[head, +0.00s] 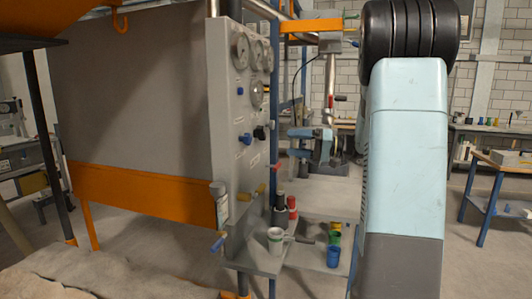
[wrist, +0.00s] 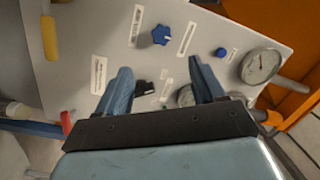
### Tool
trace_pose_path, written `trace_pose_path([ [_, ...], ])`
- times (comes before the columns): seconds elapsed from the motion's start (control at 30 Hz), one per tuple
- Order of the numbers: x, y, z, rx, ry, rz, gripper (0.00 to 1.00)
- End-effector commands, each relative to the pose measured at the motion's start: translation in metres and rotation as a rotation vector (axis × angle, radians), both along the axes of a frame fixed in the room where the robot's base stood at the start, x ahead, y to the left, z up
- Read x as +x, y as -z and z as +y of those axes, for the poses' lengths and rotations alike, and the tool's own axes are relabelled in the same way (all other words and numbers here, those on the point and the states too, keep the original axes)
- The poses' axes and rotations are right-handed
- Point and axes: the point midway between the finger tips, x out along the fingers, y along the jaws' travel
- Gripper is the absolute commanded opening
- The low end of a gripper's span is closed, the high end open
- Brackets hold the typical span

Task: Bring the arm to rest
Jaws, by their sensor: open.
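My gripper (wrist: 159,68) is open in the wrist view, with its two blue fingers apart and nothing held between them. Beyond the fingers is the grey control panel (wrist: 90,25). A black knob (wrist: 145,87) shows between the fingers, and a blue star knob (wrist: 160,35) lies past their tips. In the head view my gripper (head: 297,142) is small, to the right of the panel (head: 225,90), with its fingers pointing left towards it. My large pale arm link stands in front at the right and hides part of the arm.
Red and black bottles stand behind. A bench (head: 500,160) is at the far right.

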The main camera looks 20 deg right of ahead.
Motion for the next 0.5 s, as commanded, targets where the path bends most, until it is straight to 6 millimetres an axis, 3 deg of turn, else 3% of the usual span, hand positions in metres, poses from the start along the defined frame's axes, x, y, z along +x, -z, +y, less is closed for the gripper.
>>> trace_pose_path([
  [0.13, -0.002, 0.000, 0.004, -0.005, -0.007, 0.007, 0.69],
  [0.23, -0.010, -0.001, 0.019, -0.034, -0.032, 0.043, 0.69],
  [0.37, -0.035, -0.001, 0.055, -0.117, -0.096, 0.144, 0.69],
  [0.5, -0.072, 0.006, 0.095, -0.249, -0.153, 0.271, 0.69],
])
